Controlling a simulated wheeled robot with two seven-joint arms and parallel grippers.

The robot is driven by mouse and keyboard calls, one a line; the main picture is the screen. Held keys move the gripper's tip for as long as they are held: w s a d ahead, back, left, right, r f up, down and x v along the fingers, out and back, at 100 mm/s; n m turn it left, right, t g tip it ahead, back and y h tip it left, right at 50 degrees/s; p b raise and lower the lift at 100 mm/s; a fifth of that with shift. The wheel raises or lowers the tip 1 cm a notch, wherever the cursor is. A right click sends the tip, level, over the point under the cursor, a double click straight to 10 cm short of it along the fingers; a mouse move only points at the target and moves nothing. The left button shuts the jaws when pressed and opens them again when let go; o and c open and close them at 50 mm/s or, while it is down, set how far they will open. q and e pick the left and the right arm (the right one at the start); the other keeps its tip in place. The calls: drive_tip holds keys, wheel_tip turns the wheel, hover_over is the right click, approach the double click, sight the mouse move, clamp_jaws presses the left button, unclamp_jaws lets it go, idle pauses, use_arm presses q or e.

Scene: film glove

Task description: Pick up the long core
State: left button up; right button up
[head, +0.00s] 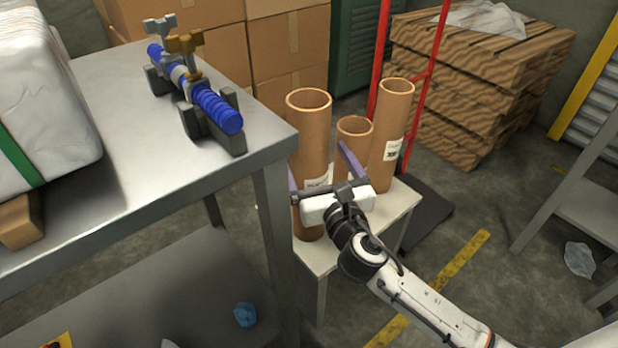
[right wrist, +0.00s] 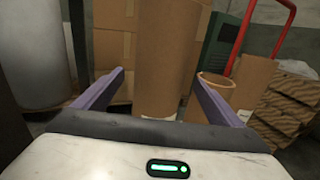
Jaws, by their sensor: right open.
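Three brown cardboard cores stand upright on a small pale stool (head: 318,258). The tall, wide core at the left (head: 308,135) looks the longest and bears a white label. A short core (head: 354,132) stands in the middle and a tall, thinner one (head: 391,130) at the right. My right gripper (head: 317,157) is open, its purple fingers pointing at the left core, one on each side of it in the picture. In the right wrist view that core (right wrist: 168,55) shows between the fingertips; I cannot tell how deep it sits between them. My left gripper is not in view.
A metal table (head: 95,215) at the left carries a blue roller (head: 215,108) on a stand and a white wrapped bale (head: 40,110). Stacked cartons (head: 285,50), a red hand truck (head: 418,80) and a wood stack (head: 470,75) stand behind. A shelf stands at the right.

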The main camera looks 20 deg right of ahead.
drive_tip(key=w+b, duration=0.1)
drive_tip(key=w, duration=0.3)
drive_tip(key=shift+w, duration=0.35)
drive_tip(key=shift+r, duration=0.1)
drive_tip(key=c, duration=1.7)
